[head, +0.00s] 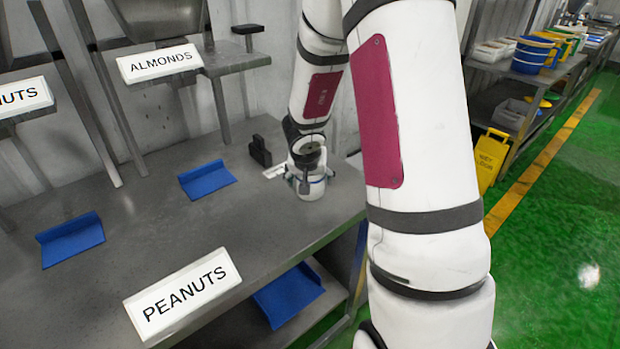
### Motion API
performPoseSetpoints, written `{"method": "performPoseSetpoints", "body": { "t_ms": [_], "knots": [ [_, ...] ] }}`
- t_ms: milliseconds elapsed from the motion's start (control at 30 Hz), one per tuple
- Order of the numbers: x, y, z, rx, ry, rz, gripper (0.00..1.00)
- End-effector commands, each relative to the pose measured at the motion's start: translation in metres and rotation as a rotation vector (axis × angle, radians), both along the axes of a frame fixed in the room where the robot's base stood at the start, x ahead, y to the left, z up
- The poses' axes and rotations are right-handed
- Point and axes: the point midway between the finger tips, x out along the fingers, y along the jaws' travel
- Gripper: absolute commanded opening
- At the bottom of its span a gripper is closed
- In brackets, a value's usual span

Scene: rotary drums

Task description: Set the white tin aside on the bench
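The white tin (314,192) stands upright at the right end of the grey bench (150,220), near its edge. It looks white with a thin bluish band. My gripper (305,184) points down at the tin from above, with a dark finger in front of the tin's near side. The gripper body hides the tin's top, and the far finger is hidden. I cannot tell whether the fingers press on the tin or only stand around it.
Blue scoops (207,180) and (71,240) lie on the bench left of the tin. A PEANUTS sign (183,293) stands in front. Bare bench lies between.

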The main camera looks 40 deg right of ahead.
Motion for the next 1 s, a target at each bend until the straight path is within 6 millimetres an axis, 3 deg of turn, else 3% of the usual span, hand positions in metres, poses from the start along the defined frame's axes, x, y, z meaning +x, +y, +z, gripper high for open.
{"method": "performPoseSetpoints", "body": {
  "t_ms": [167,800,1000],
  "knots": [
    [-0.002,0.002,0.008,0.001,-0.001,0.000,0.76],
    [-0.036,0.032,0.089,0.000,-0.001,0.001,0.76],
    [-0.042,0.039,0.104,0.001,-0.001,0.000,0.76]
  ]
}}
